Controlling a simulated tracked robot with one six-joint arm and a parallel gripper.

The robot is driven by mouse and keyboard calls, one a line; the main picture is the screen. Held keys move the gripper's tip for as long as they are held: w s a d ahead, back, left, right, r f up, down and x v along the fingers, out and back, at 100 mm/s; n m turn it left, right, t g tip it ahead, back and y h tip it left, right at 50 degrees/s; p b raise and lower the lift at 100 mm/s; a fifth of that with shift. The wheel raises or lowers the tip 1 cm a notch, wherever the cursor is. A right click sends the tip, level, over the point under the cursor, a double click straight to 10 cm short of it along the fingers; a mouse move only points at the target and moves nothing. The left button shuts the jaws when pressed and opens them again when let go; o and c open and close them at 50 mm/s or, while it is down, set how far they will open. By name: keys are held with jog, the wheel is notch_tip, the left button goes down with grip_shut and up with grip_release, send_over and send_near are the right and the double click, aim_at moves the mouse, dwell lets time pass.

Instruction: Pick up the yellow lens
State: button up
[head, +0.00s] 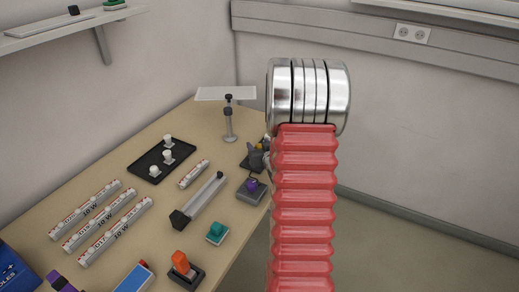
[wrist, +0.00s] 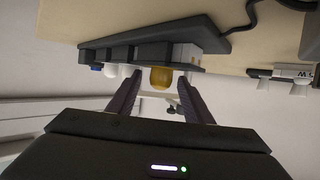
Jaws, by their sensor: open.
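In the wrist view the yellow lens (wrist: 161,77) sits at a dark rack (wrist: 125,55), in a row with white pieces and a small blue one. My gripper (wrist: 159,82) is open, one dark finger to each side of the yellow lens in the picture. I cannot tell how far the lens lies beyond the fingertips, and no contact shows. In the head view my red arm covers the right side of the bench, and the yellow lens is not clearly visible there.
The tan bench (head: 165,215) carries a black tray (head: 148,165) with white pieces, several labelled tubes (head: 117,230), a teal block (head: 217,232) and an orange-topped switch (head: 181,266). A lamp (head: 229,122) stands at the back. A cable (wrist: 250,20) shows in the wrist view.

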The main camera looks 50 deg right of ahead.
jog(key=shift+w, duration=0.1)
dwell(0.5)
jog(key=c, duration=1.1)
